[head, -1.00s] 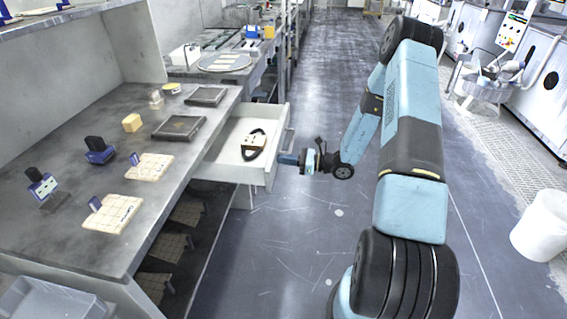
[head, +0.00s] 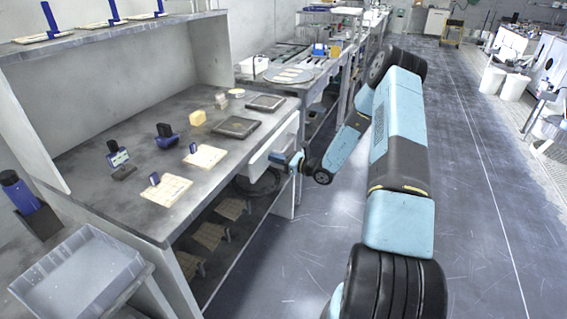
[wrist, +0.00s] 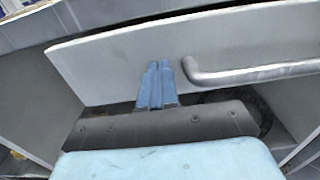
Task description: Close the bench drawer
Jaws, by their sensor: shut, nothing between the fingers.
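The bench drawer (head: 268,148) is in the right end of the grey bench, its white front nearly level with the bench edge in the head view. Its inside is hidden from sight. In the wrist view, the drawer front (wrist: 110,62) fills the middle, and its bar handle (wrist: 250,72) lies to the right of my gripper. My gripper (head: 277,156) is at the drawer front, fingers shut and empty. In the wrist view, the shut blue fingertips (wrist: 158,66) point at the panel and appear to touch it, beside the handle, not around it.
The bench top (head: 130,200) bears dark plates (head: 236,127), a yellow block (head: 198,118), tiled pads (head: 167,190) and stamp-like tools. A grey bin (head: 85,280) stands at the near left. The floor (head: 470,230) to the right is clear.

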